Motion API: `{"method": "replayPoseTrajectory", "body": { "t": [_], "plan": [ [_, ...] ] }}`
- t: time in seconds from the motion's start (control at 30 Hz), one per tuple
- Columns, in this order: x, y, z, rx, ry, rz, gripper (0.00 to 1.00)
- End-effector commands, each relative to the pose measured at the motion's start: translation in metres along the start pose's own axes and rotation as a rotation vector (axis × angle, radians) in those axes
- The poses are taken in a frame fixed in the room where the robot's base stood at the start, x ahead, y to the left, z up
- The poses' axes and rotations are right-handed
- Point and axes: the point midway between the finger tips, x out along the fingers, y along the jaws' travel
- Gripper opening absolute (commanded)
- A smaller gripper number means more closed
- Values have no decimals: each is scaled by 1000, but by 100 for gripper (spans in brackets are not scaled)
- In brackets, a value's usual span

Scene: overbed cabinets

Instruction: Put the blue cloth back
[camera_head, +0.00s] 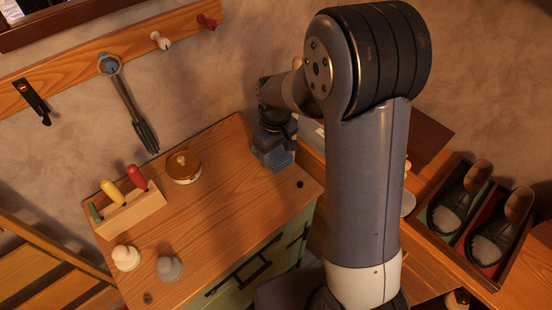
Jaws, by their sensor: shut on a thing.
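The blue cloth (276,159) shows as a small blue block-like shape at the back right corner of the wooden cabinet top (225,220). My gripper (273,147) points down over that corner and is shut on the cloth. The fingers are dark and small in the picture, so their exact hold is hard to see. I cannot tell whether the cloth rests on the top or hangs just above it. My arm hides much of the area to the right of it.
A wall rail (85,60) holds a hanging tool (130,105). Shoes in a divided tray (480,225) are at right. The top's middle is clear.

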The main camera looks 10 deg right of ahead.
Motion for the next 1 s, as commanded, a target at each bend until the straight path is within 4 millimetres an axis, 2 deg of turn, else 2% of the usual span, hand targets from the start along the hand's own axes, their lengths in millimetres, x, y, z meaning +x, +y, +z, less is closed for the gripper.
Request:
{"method": "replayPoseTrajectory", "body": {
  "t": [0.27, 0.67, 0.7, 0.93, 1.0],
  "plan": [
    [34, 0, 1, 0, -2, -1, 40],
    [42, 0, 0, 0, 1, 0, 40],
    [42, 0, 0, 0, 1, 0, 62],
    [41, 0, 0, 0, 0, 0, 81],
    [41, 0, 0, 0, 0, 0, 83]
  ]
}}
